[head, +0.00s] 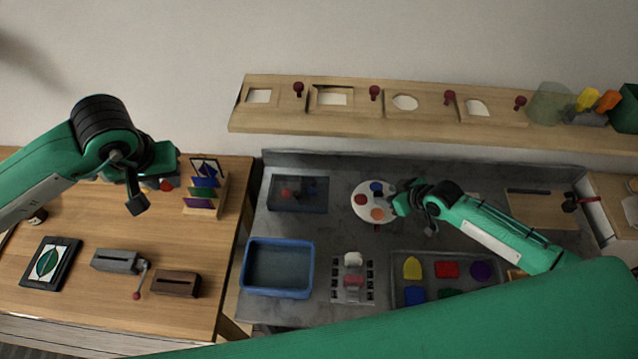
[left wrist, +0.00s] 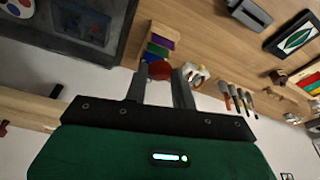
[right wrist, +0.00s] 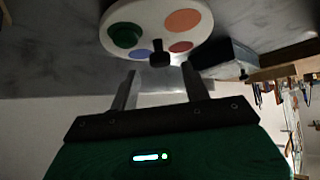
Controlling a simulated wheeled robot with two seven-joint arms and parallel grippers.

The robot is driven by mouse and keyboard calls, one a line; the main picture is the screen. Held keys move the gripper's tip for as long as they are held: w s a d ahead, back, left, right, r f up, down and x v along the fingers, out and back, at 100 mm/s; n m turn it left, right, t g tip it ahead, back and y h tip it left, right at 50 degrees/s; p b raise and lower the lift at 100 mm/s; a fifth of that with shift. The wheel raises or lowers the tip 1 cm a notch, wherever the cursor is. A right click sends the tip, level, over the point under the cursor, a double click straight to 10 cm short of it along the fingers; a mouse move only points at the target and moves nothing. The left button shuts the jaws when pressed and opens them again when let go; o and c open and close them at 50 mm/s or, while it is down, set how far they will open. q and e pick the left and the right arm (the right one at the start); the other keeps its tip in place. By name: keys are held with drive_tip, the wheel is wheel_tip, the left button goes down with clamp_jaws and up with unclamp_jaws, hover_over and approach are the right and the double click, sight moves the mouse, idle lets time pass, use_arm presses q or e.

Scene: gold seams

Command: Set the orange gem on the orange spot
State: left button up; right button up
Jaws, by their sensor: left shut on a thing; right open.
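The white palette (head: 356,187) lies on the grey counter with an orange spot (head: 377,214); it also shows in the right wrist view (right wrist: 155,14). My right gripper (head: 402,200) is open at the palette's right edge; a small dark block (right wrist: 160,53) shows between its fingers. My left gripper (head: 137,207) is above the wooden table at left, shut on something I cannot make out. A round dark red thing (left wrist: 160,70) shows between its fingertips; I cannot tell if it is held or behind. I cannot pick out the orange gem for certain.
A dark tray (head: 298,208) with reddish and blue pieces is left of the palette. A blue bin (head: 279,293) and a shape tray (head: 398,262) stand in front. Coloured cards in a rack (head: 205,190) stand near my left gripper. A wooden shelf (head: 430,124) runs along the back.

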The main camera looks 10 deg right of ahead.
sight(379, 194)
use_arm(q)
drive_tip(key=shift+s+a+r, duration=0.1)
drive_tip(key=shift+r, duration=0.15)
use_arm(e)
drive_tip(key=shift+x, duration=0.95)
drive_tip(key=shift+w+a+f, duration=0.25)
drive_tip(key=shift+w+f, duration=0.05)
drive_tip(key=shift+f, duration=0.15)
